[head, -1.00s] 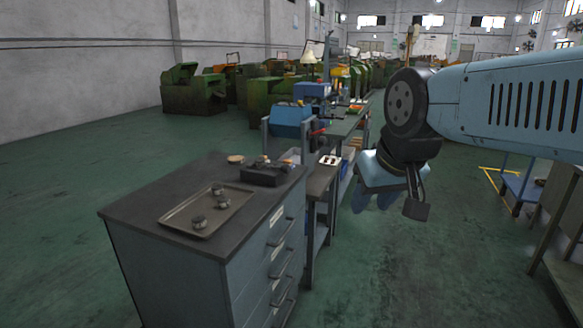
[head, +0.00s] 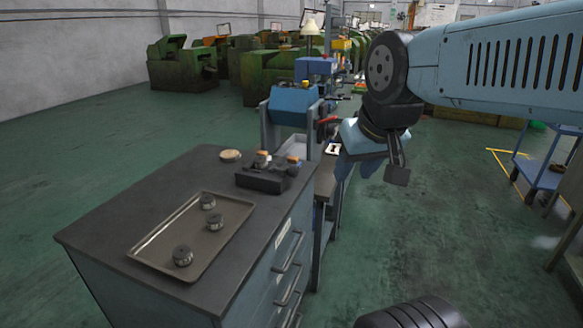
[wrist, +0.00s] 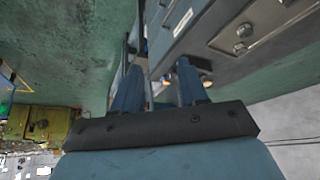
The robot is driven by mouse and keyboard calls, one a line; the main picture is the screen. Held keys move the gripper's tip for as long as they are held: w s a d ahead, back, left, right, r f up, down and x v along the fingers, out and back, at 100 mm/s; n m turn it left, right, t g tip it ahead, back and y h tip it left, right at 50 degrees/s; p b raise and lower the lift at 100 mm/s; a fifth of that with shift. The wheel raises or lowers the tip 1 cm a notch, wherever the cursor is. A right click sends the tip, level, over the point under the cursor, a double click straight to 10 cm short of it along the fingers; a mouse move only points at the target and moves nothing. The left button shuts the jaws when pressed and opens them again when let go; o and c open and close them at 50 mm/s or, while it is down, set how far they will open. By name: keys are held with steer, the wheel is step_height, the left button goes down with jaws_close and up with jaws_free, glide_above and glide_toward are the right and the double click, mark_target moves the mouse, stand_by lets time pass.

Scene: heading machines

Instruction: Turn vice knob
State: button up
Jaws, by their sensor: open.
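My gripper (head: 346,168) hangs from the light-blue arm in the head view, in front of the workbench and right of the cabinet. The wrist view shows its two blue fingers (wrist: 160,88) spread apart with nothing between them. A small red part (head: 328,121) shows on the bench next to a blue box-shaped machine (head: 293,101). I cannot tell whether it belongs to a vice. No vice knob can be made out clearly. My arm hides part of the bench behind it.
A grey drawer cabinet (head: 125,207) stands close on the left, with a metal tray (head: 166,243) of several small round parts and a dark block (head: 262,181) on top. Green machines (head: 183,66) stand behind. A blue cart (head: 541,170) is at right. Floor between cart and cabinet is clear.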

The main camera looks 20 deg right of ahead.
steer(key=shift+o, duration=0.3)
steer(key=shift+o, duration=0.8)
steer(key=shift+w, duration=0.1)
steer(key=shift+o, duration=0.7)
steer(key=shift+w+a+f, duration=0.1)
steer(key=shift+f, duration=0.1)
steer(key=shift+o, duration=0.7)
steer(key=w+a+f+m+g+y, duration=0.3)
steer(key=w+f+m+g+y, duration=0.2)
steer(key=w+f, duration=0.1)
steer(key=shift+a+f+m, duration=0.25)
steer(key=shift+f+m, duration=0.1)
steer(key=shift+m, duration=0.05)
steer(key=m+t+y, duration=0.9)
steer(key=m+t, duration=0.2)
steer(key=m, duration=0.7)
glide_toward(297, 172)
steer(key=x, duration=0.9)
steer(key=shift+s+a, duration=0.1)
